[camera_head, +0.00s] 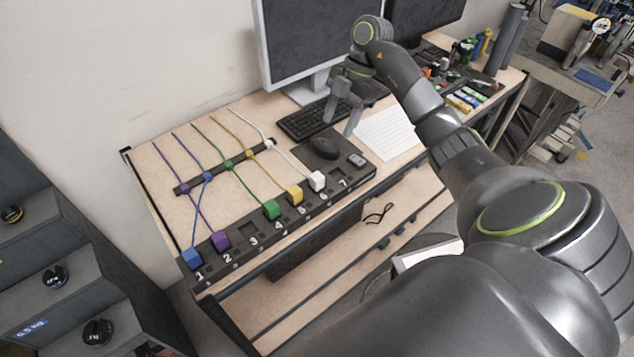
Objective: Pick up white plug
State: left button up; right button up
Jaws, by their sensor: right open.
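The white plug (317,181) is a small white block seated in the numbered dark strip (232,261) along the table's front edge, near number 6. A white cable (292,160) runs from it up to a dark cable bar. My right gripper (339,121) is open and empty. It hangs above the table near the keyboard and mouse, up and to the right of the white plug and apart from it. My left gripper is out of view.
Yellow (295,195), green (271,209), purple (220,240) and blue (192,258) plugs sit in the same strip. A keyboard (300,122), mouse (323,147) and monitor (308,40) stand close to my right gripper. White paper (388,133) lies to the right.

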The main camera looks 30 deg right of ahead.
aim_at(317, 175)
jog(key=b+x, duration=0.8)
jog(key=x, duration=0.4)
jog(key=shift+b, duration=0.4)
jog(key=p+x, duration=0.2)
jog(key=x, duration=0.2)
jog(key=shift+a+f, duration=0.3)
jog(key=shift+f, duration=0.3)
jog(key=c, duration=1.1)
